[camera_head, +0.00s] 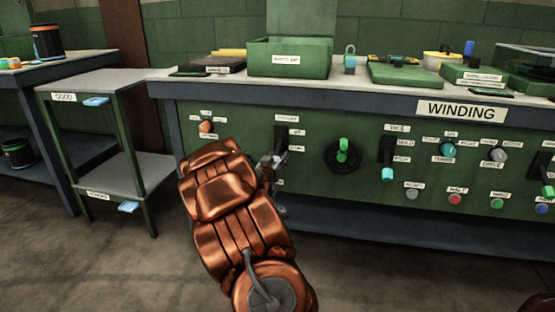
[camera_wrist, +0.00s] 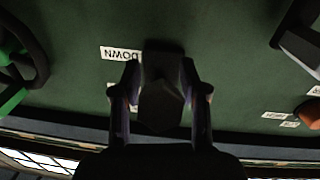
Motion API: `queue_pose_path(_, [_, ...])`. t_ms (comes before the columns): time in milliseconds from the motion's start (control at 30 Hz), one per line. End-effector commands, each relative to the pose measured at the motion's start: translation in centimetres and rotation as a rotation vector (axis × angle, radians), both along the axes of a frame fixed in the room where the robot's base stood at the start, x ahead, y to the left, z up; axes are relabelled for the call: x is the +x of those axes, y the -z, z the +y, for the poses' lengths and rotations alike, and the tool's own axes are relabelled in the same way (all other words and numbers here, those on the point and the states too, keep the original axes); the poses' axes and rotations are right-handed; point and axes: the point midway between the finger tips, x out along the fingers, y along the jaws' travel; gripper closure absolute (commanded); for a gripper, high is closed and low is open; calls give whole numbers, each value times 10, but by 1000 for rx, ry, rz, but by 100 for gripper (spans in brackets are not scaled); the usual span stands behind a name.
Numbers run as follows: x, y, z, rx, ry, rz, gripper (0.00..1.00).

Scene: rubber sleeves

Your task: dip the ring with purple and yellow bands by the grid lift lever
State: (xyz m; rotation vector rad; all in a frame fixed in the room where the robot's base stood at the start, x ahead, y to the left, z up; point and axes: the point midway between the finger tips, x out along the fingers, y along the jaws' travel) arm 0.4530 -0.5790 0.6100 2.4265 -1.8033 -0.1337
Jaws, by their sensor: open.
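My gripper (camera_head: 273,163) is at the front panel of the winding bench, at a dark lever (camera_head: 280,136) on a black plate. In the wrist view my gripper (camera_wrist: 161,106) is open, with one finger on each side of the dark lever (camera_wrist: 162,75). I cannot tell whether the fingers touch it. A label reading DOWN (camera_wrist: 121,53) appears upside down beside the lever. The lever's name label (camera_head: 287,118) is too small to read. Small coloured rings (camera_head: 12,63) lie on the far-left table; I cannot make out purple and yellow bands.
A black wheel with a green handle (camera_head: 342,153) is right of the lever. Another lever with a cyan tip (camera_head: 388,173), knobs and buttons are farther right. A green bin (camera_head: 290,58) stands on the bench. A two-level stand (camera_head: 120,82) is at left. Floor between shows clear.

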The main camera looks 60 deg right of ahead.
Motion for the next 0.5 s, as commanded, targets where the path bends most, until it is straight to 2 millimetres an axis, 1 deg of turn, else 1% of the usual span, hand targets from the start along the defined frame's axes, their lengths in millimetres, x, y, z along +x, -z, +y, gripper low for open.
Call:
queue_pose_path(167, [0, 0, 0, -1, 0, 0, 57])
queue_pose_path(200, [0, 0, 0, -1, 0, 0, 59])
queue_pose_path(500, [0, -1, 0, -1, 0, 0, 90])
